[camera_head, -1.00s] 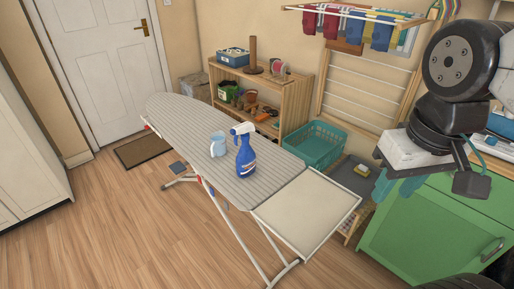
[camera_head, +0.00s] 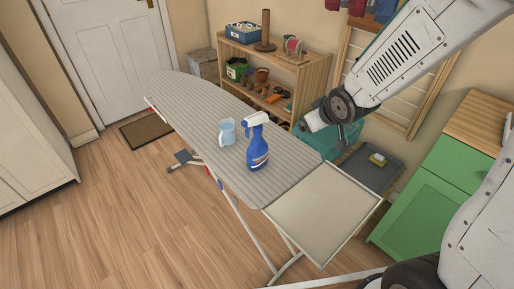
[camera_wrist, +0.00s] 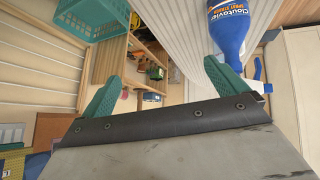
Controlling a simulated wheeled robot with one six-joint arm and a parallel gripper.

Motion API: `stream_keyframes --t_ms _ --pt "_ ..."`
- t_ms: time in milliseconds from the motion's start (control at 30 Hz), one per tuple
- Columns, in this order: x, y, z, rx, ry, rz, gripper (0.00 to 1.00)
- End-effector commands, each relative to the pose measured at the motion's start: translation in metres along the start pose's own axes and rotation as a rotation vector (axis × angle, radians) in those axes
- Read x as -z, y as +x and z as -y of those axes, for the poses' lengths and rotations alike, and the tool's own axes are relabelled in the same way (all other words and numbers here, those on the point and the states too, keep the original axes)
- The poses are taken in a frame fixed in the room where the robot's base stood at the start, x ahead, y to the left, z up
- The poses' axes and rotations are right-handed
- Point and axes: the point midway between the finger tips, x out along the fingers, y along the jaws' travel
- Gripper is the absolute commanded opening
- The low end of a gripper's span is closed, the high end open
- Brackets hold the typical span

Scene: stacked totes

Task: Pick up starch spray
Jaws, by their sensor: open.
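The starch spray is a blue bottle (camera_head: 258,152) with a white trigger head, standing upright on the ironing board (camera_head: 186,92). In the wrist view the bottle (camera_wrist: 229,28) appears upside down at the top right, its label partly legible, close beyond the right fingertip. My gripper (camera_wrist: 160,78) shows two teal fingers spread wide with nothing between them. In the head view my arm reaches in from the right, and its wrist end is to the right of the bottle and higher, apart from it. The fingers are hard to make out there.
A light blue cup (camera_head: 227,132) stands just left of the bottle. The board's flat end panel (camera_head: 322,210) is clear. A wooden shelf (camera_head: 285,72) with pots stands behind. A teal basket (camera_wrist: 92,18) and a green cabinet (camera_head: 428,190) are on the right side.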

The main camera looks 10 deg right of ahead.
Motion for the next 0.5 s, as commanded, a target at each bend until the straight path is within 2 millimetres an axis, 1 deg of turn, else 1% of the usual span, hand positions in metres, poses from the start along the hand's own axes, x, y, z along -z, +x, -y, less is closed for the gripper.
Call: stream_keyframes --t_ms 33,100,167,200,300,333,400,500 --pt "-0.003 0.024 0.011 0.033 -0.026 -0.035 0.98" --pt "-0.002 0.051 0.027 0.079 -0.057 -0.111 0.98" --pt "-0.003 0.072 0.043 0.124 -0.077 -0.176 0.98" --pt "-0.004 0.084 0.054 0.155 -0.085 -0.22 0.98" --pt "-0.011 0.107 0.081 0.232 -0.097 -0.32 0.98" --pt "-0.013 0.112 0.087 0.252 -0.096 -0.346 0.98" --pt "-0.018 0.12 0.101 0.294 -0.092 -0.398 0.98" --pt "-0.024 0.127 0.116 0.339 -0.083 -0.457 0.98"
